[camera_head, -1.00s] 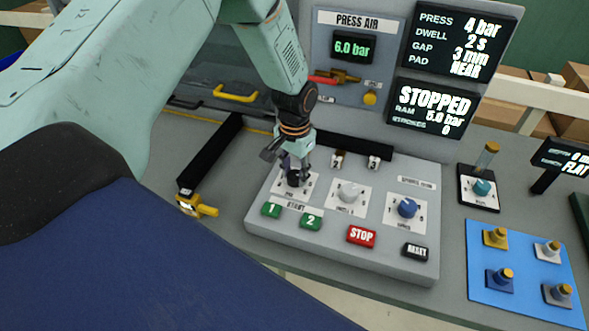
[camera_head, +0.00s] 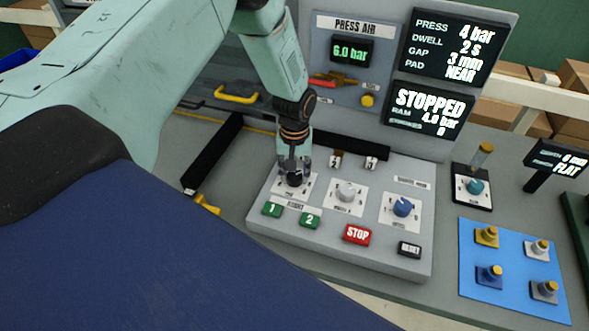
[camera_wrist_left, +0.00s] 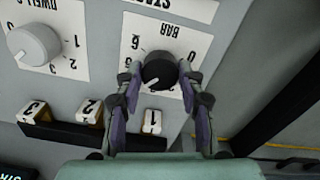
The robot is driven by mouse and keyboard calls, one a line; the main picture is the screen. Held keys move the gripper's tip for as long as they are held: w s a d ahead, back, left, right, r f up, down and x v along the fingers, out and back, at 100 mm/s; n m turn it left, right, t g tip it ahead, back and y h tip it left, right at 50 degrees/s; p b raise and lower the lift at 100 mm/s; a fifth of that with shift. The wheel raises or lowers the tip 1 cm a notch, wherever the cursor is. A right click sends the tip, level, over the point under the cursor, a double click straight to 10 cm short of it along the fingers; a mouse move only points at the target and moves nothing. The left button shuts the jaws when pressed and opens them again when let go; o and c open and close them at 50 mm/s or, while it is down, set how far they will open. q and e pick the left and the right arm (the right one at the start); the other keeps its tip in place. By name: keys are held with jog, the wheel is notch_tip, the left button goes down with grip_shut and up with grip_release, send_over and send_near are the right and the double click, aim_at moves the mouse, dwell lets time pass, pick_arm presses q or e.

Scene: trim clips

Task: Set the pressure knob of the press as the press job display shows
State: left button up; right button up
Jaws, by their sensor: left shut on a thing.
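The black pressure knob (camera_wrist_left: 159,68) sits on a white dial plate marked BAR (camera_wrist_left: 178,32) on the press panel. Its white pointer line points to the lower left in the wrist view. My left gripper (camera_head: 295,170) comes down from above; in the wrist view its fingers (camera_wrist_left: 160,80) close around both sides of the knob. The fingers hide part of the dial. The press job display (camera_head: 455,45) reads PRESS 4 bar, DWELL 2 s, GAP 3 mm, PAD NEAR. The display below it (camera_head: 430,108) reads STOPPED, with RAM seemingly 4.0 bar. My right gripper is out of view.
The white dwell knob (camera_head: 346,192) and blue knob (camera_head: 402,207) stand to the right. Green buttons (camera_head: 272,210), a red STOP button (camera_head: 357,234) and a black RESET button (camera_head: 409,249) line the panel's front. A blue mat (camera_head: 515,267) with several pieces lies at right.

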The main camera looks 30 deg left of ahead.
aim_at(295, 175)
pick_arm(q)
jog(key=shift+w, duration=0.1)
dwell(0.3)
jog(key=o, duration=1.2)
jog(key=shift+r, duration=0.1)
notch_tip(295, 175, up, 12)
jog(key=shift+f, duration=0.1)
jog(key=shift+s, duration=0.2)
